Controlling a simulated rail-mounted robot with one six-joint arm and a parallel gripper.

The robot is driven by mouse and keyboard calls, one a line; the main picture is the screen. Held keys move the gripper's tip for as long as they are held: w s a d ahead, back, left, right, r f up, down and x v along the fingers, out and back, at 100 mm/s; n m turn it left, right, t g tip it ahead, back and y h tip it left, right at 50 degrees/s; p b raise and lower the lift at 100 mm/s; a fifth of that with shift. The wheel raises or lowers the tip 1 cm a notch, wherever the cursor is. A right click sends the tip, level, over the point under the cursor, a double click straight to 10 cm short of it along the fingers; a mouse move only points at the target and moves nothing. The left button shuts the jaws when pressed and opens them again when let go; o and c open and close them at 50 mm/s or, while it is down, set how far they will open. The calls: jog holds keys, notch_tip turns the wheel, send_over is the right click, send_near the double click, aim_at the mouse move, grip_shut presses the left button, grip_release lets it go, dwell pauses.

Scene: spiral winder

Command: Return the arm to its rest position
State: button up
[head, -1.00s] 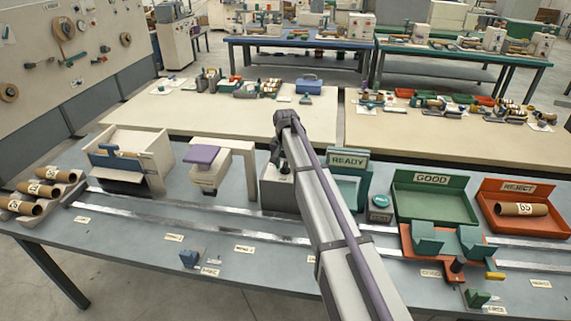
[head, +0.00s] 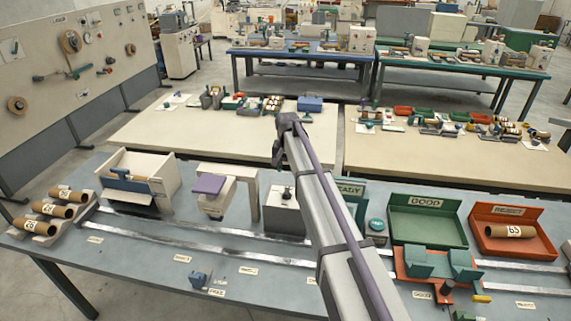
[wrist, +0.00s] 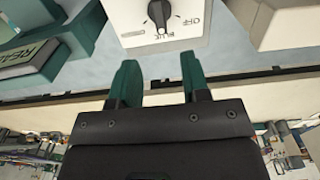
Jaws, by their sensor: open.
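My gripper (wrist: 158,82) is open and empty, with two green fingers apart in the wrist view. In the head view it hangs at the end of my arm, above and behind the white control box (head: 283,214). The fingertips appear clear of the knob.
The green READY fixture (head: 352,190) is partly hidden by my arm. The GOOD tray (head: 425,225) is empty; the REJECT tray (head: 478,250) holds a tube (head: 507,231) marked 65. Several tubes (head: 57,210) lie at left. A pale table (head: 205,133) stands behind.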

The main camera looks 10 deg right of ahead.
jog(key=s+f+n+b, duration=0.2)
jog(key=s+f+b, duration=0.1)
jog(key=s, duration=1.5)
jog(key=s+f+n+b, duration=0.2)
jog(key=s, duration=1.7)
notch_tip(320, 180, up, 5)
jog(key=m+p, duration=0.4)
jog(key=p, duration=0.1)
send_over(287, 190)
notch_tip(287, 190, down, 11)
jog(key=b, duration=1)
jog(key=shift+r+b, duration=0.1)
jog(key=shift+b, duration=0.3)
jog(key=shift+r, duration=0.1)
jog(key=shift+c, duration=0.2)
